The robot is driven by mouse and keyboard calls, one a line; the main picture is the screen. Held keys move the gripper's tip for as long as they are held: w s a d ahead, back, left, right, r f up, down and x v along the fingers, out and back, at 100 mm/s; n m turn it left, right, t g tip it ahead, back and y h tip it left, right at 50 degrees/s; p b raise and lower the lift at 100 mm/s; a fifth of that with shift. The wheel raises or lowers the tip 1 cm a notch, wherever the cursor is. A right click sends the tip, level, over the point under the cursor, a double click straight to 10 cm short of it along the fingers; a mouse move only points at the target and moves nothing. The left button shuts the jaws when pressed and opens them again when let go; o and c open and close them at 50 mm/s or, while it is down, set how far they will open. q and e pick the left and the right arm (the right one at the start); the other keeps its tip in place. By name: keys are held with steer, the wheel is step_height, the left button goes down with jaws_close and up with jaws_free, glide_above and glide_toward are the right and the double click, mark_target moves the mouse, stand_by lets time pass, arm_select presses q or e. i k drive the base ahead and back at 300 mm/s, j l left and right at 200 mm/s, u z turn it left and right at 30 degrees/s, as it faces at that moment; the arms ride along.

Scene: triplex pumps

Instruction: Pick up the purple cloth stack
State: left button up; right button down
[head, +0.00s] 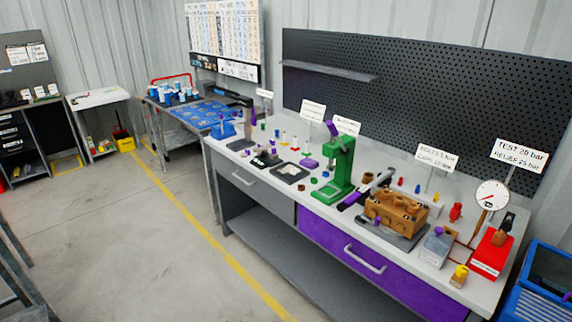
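I cannot clearly make out a purple cloth stack. A small purple item (309,162) lies on the white-topped workbench (270,205), left of the green press (340,168); it is too small to tell whether it is cloth. Neither of my grippers is in view.
The bench carries a brown pump block (396,211), a red box (491,256), a gauge (491,195) and several small parts. A purple drawer (375,262) is closed. Open floor (130,235) with a yellow line lies left of the bench.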

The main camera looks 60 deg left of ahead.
mark_target(309, 163)
steer(key=u, duration=1.8)
